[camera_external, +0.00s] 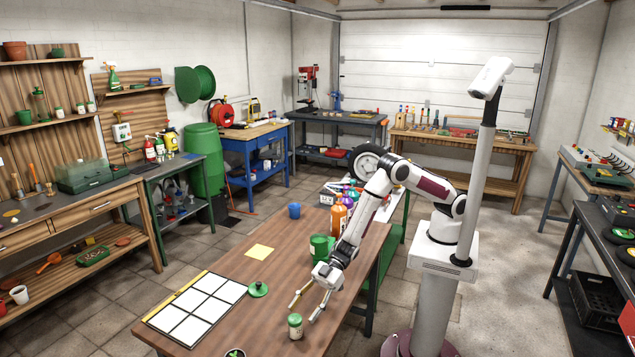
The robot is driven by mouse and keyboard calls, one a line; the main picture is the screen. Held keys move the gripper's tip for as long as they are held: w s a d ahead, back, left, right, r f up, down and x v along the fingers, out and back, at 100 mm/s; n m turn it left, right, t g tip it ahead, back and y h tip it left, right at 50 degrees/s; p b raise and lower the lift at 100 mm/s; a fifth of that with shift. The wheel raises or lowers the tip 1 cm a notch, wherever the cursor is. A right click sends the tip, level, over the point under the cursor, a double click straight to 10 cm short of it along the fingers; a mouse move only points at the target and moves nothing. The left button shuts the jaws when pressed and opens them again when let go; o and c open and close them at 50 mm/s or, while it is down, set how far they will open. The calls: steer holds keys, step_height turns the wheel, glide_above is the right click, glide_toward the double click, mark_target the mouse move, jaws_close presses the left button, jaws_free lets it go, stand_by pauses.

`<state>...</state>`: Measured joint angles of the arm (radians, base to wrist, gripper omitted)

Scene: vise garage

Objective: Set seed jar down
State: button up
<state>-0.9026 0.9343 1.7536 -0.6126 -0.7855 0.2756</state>
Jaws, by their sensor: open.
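The seed jar (295,326) is small, with a green lid and a pale label. It stands upright on the wooden table (225,272) near its front right part. My gripper (305,307) is open above and around the jar's top, with its two long fingers spread. One finger is up and left of the jar, the other to its right. Whether a finger touches the jar cannot be told from this view.
A white grid board (196,302) lies left, with a green round lid-like object (258,289) beside it. A small pot (235,353) is at the front edge.

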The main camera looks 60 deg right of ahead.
mark_target(300, 316)
steer(key=shift+a+f, duration=0.1)
steer(key=shift+a, duration=0.15)
steer(key=shift+x, duration=2.55)
steer(key=shift+s+a, duration=0.1)
steer(key=shift+c, duration=0.2)
steer(key=c, duration=1.3)
steer(key=shift+r, duration=0.25)
steer(key=shift+r, duration=4.9)
